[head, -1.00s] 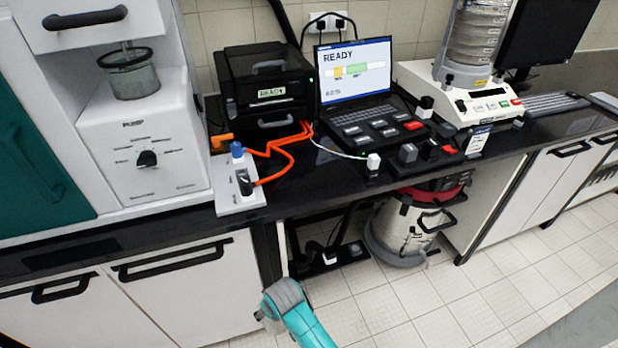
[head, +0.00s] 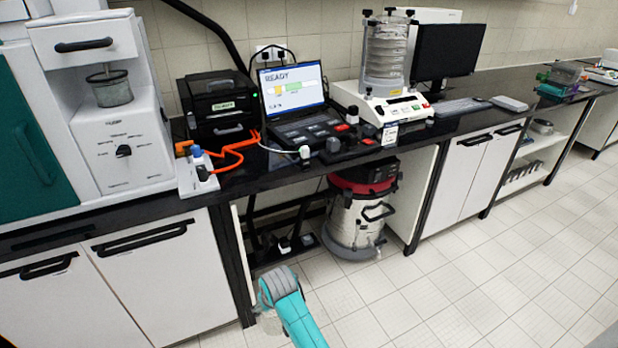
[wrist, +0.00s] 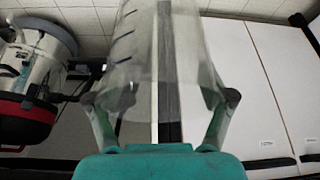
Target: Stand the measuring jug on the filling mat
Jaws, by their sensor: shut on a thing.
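My gripper (wrist: 161,97) shows in the wrist view, its two fingers shut on the measuring jug (wrist: 135,45). The jug is clear, with dark graduation marks on its side, and its top part runs out of the picture. It is held in front of the white cupboard fronts.
The black bench (head: 270,182) carries a pump unit (head: 118,150), a black printer-like box (head: 215,104), a laptop (head: 293,88) and a sieve shaker (head: 387,95). A vacuum cleaner (head: 352,220) stands under the bench. The tiled floor (head: 460,270) at right is clear.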

